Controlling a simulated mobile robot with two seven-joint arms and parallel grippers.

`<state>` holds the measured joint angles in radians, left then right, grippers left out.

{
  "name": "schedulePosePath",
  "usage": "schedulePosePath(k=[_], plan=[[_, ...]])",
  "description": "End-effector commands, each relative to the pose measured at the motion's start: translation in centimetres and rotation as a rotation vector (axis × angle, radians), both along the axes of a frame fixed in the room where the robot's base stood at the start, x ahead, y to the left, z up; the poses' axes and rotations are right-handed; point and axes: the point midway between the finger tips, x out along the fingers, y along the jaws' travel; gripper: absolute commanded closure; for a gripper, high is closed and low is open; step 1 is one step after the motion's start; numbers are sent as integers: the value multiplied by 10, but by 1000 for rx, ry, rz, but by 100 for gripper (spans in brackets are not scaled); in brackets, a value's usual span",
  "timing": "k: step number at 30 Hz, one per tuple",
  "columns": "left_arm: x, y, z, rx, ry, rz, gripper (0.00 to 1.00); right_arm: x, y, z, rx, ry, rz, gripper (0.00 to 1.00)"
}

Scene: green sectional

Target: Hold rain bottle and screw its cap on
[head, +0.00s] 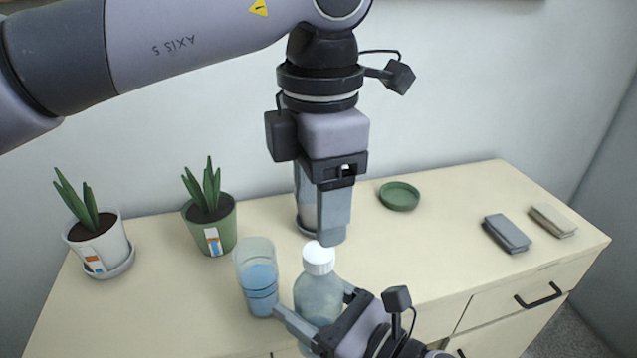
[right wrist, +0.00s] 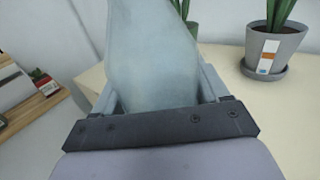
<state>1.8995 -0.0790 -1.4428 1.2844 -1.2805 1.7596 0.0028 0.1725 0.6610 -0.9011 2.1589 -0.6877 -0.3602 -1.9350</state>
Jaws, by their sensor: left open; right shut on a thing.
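The rain bottle (head: 318,296) is a pale blue, see-through bottle, upright near the front edge of the cabinet top. A white cap (head: 319,258) sits on its neck; I cannot tell how tightly. My right gripper (head: 314,303) is shut on the bottle's body from the front. The right wrist view shows the bottle (right wrist: 155,55) between my right gripper's fingers (right wrist: 158,85), its top out of frame. My left gripper (head: 322,236) is open and points down just above the cap, with no clear contact.
A glass of blue liquid (head: 260,280) stands close left of the bottle. Potted plants (head: 209,226) (head: 93,240) are farther left. A green dish (head: 399,196) and two folded cloths (head: 506,233) (head: 553,220) lie right.

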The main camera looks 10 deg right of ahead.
Motion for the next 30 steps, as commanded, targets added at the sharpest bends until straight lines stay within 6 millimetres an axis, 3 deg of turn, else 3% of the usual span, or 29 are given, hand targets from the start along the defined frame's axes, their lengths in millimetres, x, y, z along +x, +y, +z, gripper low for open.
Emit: schedulePosePath(k=[30], plan=[[0, 1, 11, -1, -7, 1678, 39, 0, 0, 1, 1, -2, 0, 100]])
